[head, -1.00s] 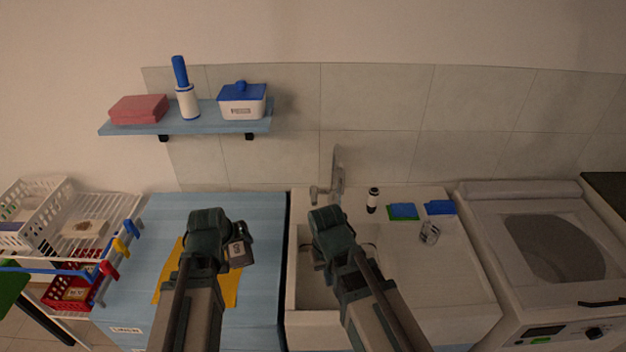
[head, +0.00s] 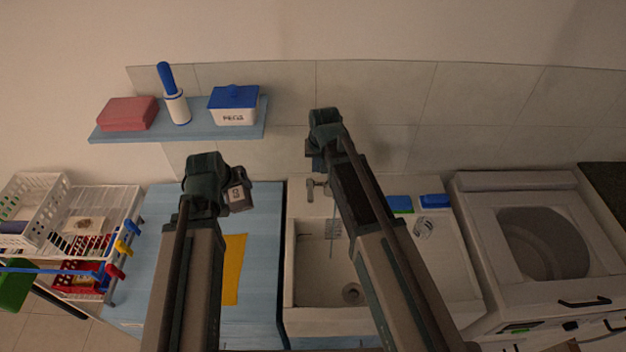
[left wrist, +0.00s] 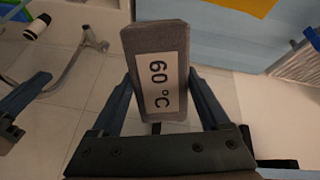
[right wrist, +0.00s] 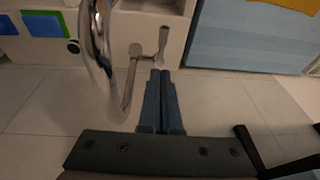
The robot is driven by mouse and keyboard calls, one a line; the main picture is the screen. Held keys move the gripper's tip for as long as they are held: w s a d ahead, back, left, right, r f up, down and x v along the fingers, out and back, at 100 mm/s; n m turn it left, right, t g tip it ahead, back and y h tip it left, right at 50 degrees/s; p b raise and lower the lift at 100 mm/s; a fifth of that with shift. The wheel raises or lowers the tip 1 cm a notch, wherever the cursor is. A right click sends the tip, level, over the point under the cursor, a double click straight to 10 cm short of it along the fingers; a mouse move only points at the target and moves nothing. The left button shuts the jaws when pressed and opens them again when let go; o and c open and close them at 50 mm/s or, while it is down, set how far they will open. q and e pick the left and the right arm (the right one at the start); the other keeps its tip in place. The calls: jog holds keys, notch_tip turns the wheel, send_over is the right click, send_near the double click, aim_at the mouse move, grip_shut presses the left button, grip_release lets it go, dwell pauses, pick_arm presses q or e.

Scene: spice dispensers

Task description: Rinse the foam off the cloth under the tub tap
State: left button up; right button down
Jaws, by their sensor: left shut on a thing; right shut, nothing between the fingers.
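My right gripper (right wrist: 161,76) is shut and empty near the tap. A thin pale vertical line below the tap may be water.
A yellow cloth (head: 235,270) lies on the blue cabinet (head: 265,220). Blue and green sponges (head: 400,204) lie on the tub's back ledge. A blue shelf (head: 190,125) hangs above, and a washer (head: 470,225) stands at the right.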

jog(key=b, duration=1.3)
send_near(311, 198)
jog(key=w+f, duration=0.2)
jog(key=f, duration=0.1)
jog(key=w+f, duration=0.1)
jog(key=f, duration=0.1)
jog(key=shift+w+f, duration=0.15)
jog(key=shift+w, duration=0.05)
jog(key=shift+a+f, duration=0.2)
jog(key=shift+f, duration=0.15)
jog(key=shift+s+f+b, duration=0.2)
jog(key=shift+f+b, duration=0.25)
jog(key=shift+b, duration=0.15)
jog(key=shift+s+f+b, duration=0.2)
jog(key=shift+f+b, duration=0.3)
jog(key=shift+b, duration=0.05)
jog(key=shift+s+f, duration=0.1)
jog(key=shift+s, duration=0.2)
